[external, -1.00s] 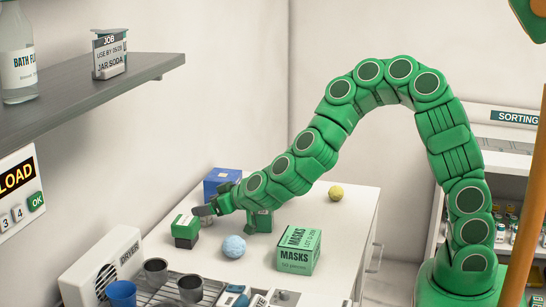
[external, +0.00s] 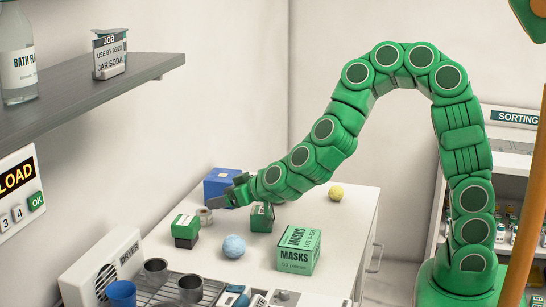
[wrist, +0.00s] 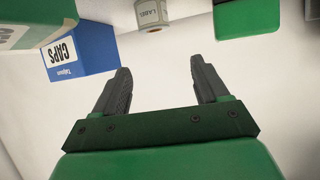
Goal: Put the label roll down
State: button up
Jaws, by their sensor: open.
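The label roll (external: 205,216) is a small pale roll standing on the white counter, between two green boxes and in front of the blue box. In the wrist view the label roll (wrist: 153,14) shows at the top edge, partly cut off, with print on its side. My gripper (external: 222,200) is above and just to the right of the roll, apart from it. In the wrist view my gripper (wrist: 160,68) has its two dark fingers spread with nothing between them.
Close by are a blue caps box (external: 219,184), a green-and-dark box (external: 186,231), another green box (external: 262,219), a blue ball (external: 233,247) and a masks box (external: 298,251). A yellow ball (external: 336,193) lies behind. The right side of the counter (external: 345,225) is clear.

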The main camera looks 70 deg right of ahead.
jog(key=shift+s+r, duration=0.25)
jog(key=shift+s, duration=0.35)
jog(key=shift+s, duration=0.15)
jog(key=s+a+r+n+g+y, duration=0.25)
jog(key=s+a, duration=0.25)
jog(key=s, duration=0.3)
jog(key=s+a+r+n+g+y, duration=0.1)
jog(key=s+a+r+g+y, duration=0.15)
jog(key=s+a, duration=0.35)
jog(key=s+d+r+g, duration=0.1)
jog(key=s+d+g, duration=0.2)
jog(key=s, duration=0.7)
jog(key=s+d+r+g+h, duration=0.1)
jog(key=s+d+g, duration=0.1)
jog(key=s, duration=0.9)
jog(key=s+d+r+m+g+h, duration=0.1)
jog(key=s+d+r+g, duration=0.1)
jog(key=s, duration=0.8)
jog(key=shift+s+d+g, duration=0.4)
jog(key=shift+d+g, duration=0.45)
jog(key=shift+g, duration=0.35)
